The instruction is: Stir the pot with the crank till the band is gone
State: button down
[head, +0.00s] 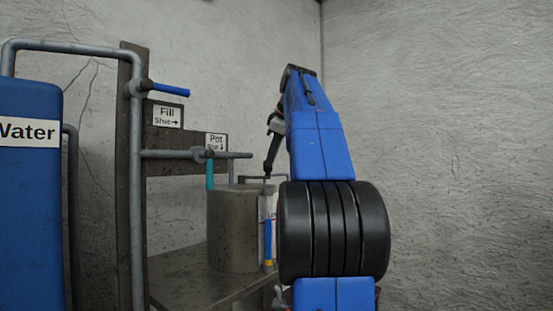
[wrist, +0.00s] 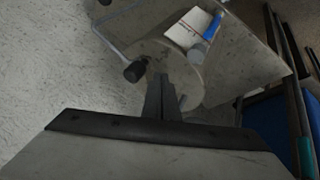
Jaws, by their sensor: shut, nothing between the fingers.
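The grey pot (head: 232,230) stands on a metal shelf in the head view. Its round top (wrist: 180,55) shows below my gripper in the wrist view. The thin crank rod (head: 258,177) shows above the pot. In the wrist view a bent crank rod (wrist: 110,42) ends in a black knob (wrist: 136,70). In the head view my gripper (head: 268,170) points down above the pot.
A white gauge card (head: 264,207) with a blue tube (head: 268,240) stands right of the pot. Left are a blue water tank (head: 30,200), grey pipes, a blue Fill handle (head: 171,89) and a teal Pot handle (head: 210,174). The shelf (head: 185,275) has bare room in front.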

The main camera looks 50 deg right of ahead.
jog(key=v, duration=1)
jog(key=shift+s+d, duration=0.4)
jog(key=shift+s, duration=0.05)
jog(key=c, duration=1.8)
grip_release()
jog(key=shift+w+f, duration=0.1)
jog(key=shift+f, duration=0.1)
jog(key=o, duration=0.4)
jog(key=shift+w+d+f+y, duration=0.1)
jog(key=shift+w+f+y, duration=0.05)
jog(key=shift+f+y, duration=0.2)
notch_tip(320, 180, down, 7)
jog(key=w+d+t+y, duration=0.2)
jog(key=t+y, duration=0.2)
jog(key=y, duration=0.1)
jog(key=s+d+f+m+t, duration=0.3)
jog(key=d+m+t, duration=0.1)
jog(key=d+t, duration=0.25)
jog(key=shift+t, duration=0.25)
jog(key=w+a, duration=0.1)
jog(key=w, duration=0.4)
jog(key=w+a, duration=0.1)
jog(key=w, duration=0.5)
jog(key=w+a, duration=0.1)
jog(key=w, duration=0.5)
jog(key=shift+a, duration=0.35)
